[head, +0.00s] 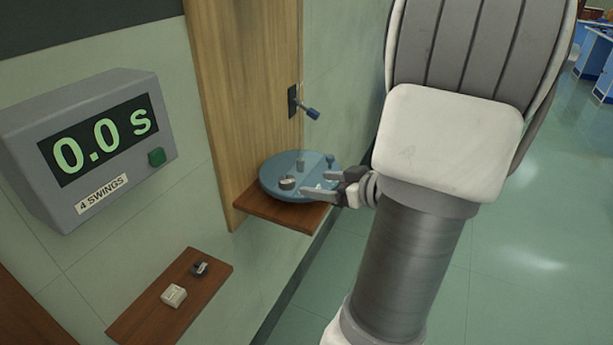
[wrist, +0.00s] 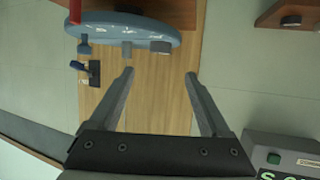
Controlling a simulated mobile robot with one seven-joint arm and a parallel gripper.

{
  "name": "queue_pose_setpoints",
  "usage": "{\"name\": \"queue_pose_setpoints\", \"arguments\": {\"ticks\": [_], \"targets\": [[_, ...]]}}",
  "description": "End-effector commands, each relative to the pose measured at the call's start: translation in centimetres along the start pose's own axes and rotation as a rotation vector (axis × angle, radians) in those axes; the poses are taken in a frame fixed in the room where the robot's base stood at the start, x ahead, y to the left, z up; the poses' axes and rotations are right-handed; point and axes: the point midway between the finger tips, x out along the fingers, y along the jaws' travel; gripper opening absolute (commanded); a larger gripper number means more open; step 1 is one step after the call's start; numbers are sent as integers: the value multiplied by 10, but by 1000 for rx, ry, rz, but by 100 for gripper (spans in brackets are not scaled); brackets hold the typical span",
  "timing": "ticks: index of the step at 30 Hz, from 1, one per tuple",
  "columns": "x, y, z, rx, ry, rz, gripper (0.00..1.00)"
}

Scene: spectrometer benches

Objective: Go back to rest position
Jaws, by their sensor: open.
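My gripper (head: 334,191) is in front of the right part of a round blue plate (head: 266,184) in the head view. In the wrist view my gripper (wrist: 160,75) has its two fingers spread apart with nothing between them. The blue plate (wrist: 110,22) lies beyond the fingertips in that view, with small grey pieces on it. I cannot tell from these views whether a fingertip touches the plate. My arm fills the right middle of the head view and hides part of the wall and floor.
A wooden shelf (head: 270,212) carries the plate on a wooden wall panel (head: 225,80). A blue-handled fitting (head: 311,113) sticks out above. A grey timer box (head: 45,120) reads 0.0 s. A lower shelf (head: 140,325) holds two small items. Green floor (head: 510,270) is open at right.

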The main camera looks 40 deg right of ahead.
Motion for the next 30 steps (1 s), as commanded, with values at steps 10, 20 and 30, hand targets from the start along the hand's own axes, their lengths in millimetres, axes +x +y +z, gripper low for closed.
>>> {"name": "queue_pose_setpoints", "arguments": {"ticks": [10,20,30], "targets": [[-14,0,0,0,0,0,81],[-14,0,0,0,0,0,81],[-3,34,-15,-5,-23,185,81]]}}
